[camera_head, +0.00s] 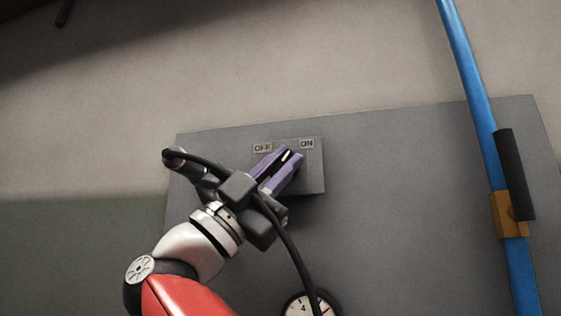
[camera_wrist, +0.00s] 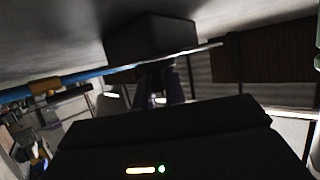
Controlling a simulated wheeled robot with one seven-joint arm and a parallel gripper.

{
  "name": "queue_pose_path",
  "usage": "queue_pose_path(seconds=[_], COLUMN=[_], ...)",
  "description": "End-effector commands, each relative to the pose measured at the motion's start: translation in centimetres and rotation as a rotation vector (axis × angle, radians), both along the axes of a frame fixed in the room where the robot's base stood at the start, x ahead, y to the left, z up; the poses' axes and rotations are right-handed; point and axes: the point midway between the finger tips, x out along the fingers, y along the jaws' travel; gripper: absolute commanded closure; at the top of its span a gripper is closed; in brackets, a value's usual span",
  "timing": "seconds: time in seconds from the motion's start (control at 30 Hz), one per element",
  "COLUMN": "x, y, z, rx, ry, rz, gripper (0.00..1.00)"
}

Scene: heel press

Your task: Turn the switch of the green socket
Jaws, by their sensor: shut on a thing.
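A grey switch box (camera_head: 314,174) with an OFF label (camera_head: 262,148) on the left and an ON label (camera_head: 307,144) on the right is on a grey panel. No green shows on it. My gripper (camera_head: 291,154), with purple fingers, reaches the front of the box just below the labels. It is shut on the switch (camera_head: 287,156), of which only a small black and white part shows between the fingertips; the fingers hide the rest. In the wrist view the box (camera_wrist: 150,40) is dark, and my fingers (camera_wrist: 160,88) reach up to it.
A blue pipe (camera_head: 470,70) with a yellow valve (camera_head: 508,214) and a black handle (camera_head: 515,175) runs down the right. A round gauge (camera_head: 299,306) sits low on the panel (camera_head: 410,200), partly behind my cable. The panel between box and pipe is bare.

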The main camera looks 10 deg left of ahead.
Motion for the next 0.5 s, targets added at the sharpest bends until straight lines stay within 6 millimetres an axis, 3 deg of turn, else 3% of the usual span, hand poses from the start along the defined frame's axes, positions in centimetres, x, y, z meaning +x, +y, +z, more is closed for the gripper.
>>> queue_pose_path(seconds=[0.23,0.27,0.4,0.5], x=[-0.11,-0.11,-0.09,-0.07], y=[-0.1,-0.11,-0.09,-0.07], z=[0.17,0.18,0.16,0.12], rx=[0.0,-0.001,-0.001,-0.001], ry=[-0.004,-0.005,-0.003,-0.002], rz=[0.0,-0.001,-0.001,0.0], gripper=[1.0,0.86,0.67,0.66])
